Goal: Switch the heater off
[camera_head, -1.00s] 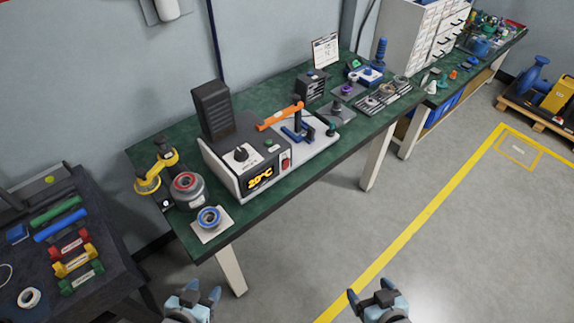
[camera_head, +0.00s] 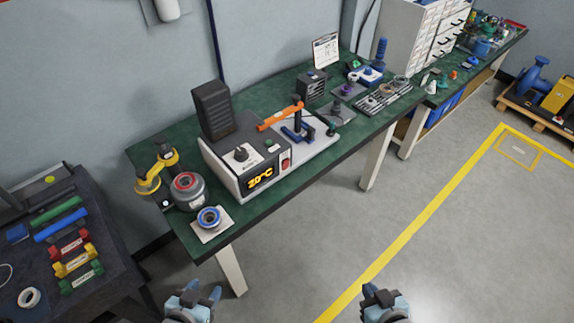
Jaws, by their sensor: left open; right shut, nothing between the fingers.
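My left gripper (camera_head: 203,291) is open and empty at the bottom of the view, in front of the bench and well away from the heater. My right gripper (camera_head: 373,290) is shut and empty, also low in front of the bench.
A yellow and black tool (camera_head: 152,180), a grey pot with a red ring (camera_head: 187,188) and a blue ring on a white plate (camera_head: 208,217) stand left of the heater. A dark cart (camera_head: 110,282) is at left. The floor in front is clear.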

